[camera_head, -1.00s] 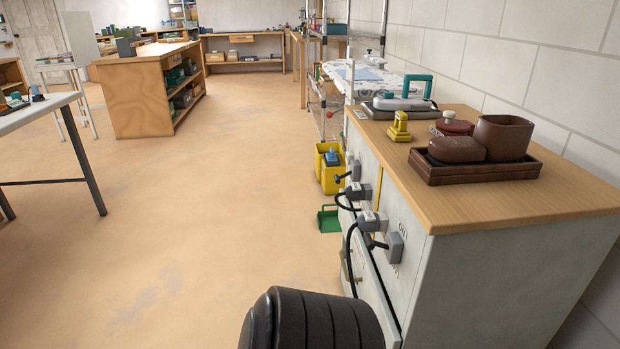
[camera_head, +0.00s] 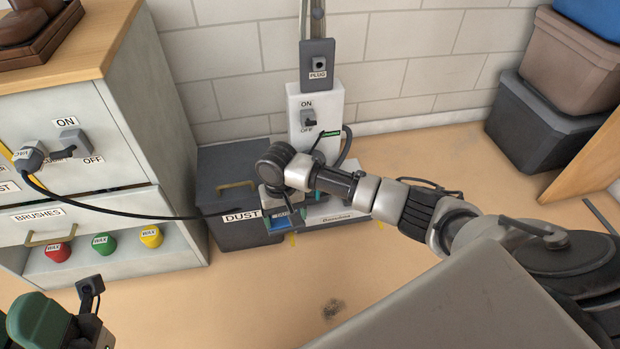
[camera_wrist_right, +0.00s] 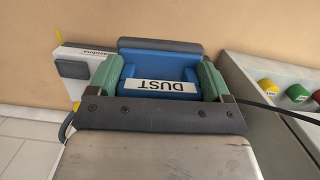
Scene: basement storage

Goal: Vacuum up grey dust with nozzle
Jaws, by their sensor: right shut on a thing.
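A small dark grey dust patch (camera_head: 332,309) lies on the floor in the lower middle of the head view. A white upright machine (camera_head: 335,112) with an ON/OFF switch stands against the wall. My right gripper (camera_head: 283,222) is at its foot. In the right wrist view, the green pads of that gripper (camera_wrist_right: 160,82) are shut on a blue part (camera_wrist_right: 158,71) labelled DUST, close against the white machine base (camera_wrist_right: 88,62). Something green and black, perhaps my left gripper (camera_head: 60,325), shows at the lower left; its jaws cannot be made out. No nozzle can be clearly identified.
A dark bin (camera_head: 240,180) labelled DUST stands left of the machine. A cabinet (camera_head: 98,190) with switches, a BRUSHES drawer and coloured wax pots is at left, a black cable running from it. Stacked crates (camera_head: 548,122) stand at right. The front floor is mostly clear.

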